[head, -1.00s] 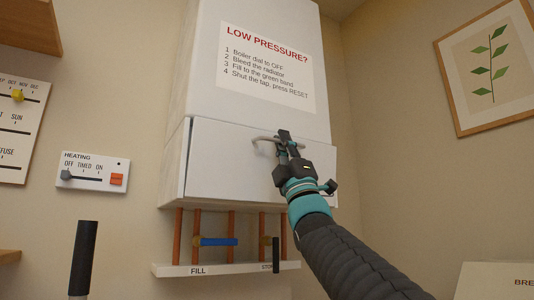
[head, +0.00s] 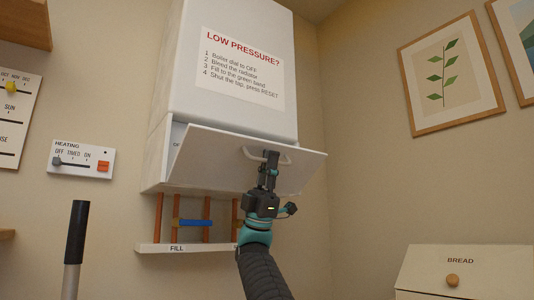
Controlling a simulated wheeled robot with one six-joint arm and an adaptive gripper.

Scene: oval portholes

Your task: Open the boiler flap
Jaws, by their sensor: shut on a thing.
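The white boiler (head: 220,100) hangs on the wall in the head view, with a "LOW PRESSURE?" notice (head: 243,67) on its front. Its flap (head: 225,160) is tilted outward at the top and hinged low. My gripper (head: 271,160) is shut on the flap's pale bar handle (head: 253,152), with my arm reaching up from below. Most of the boiler's inside is hidden by the flap.
Copper pipes with a blue lever (head: 195,223) and a "FILL" shelf (head: 180,247) lie under the boiler. A heating control (head: 82,159) is on the wall at left. A bread bin (head: 465,275) stands at lower right.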

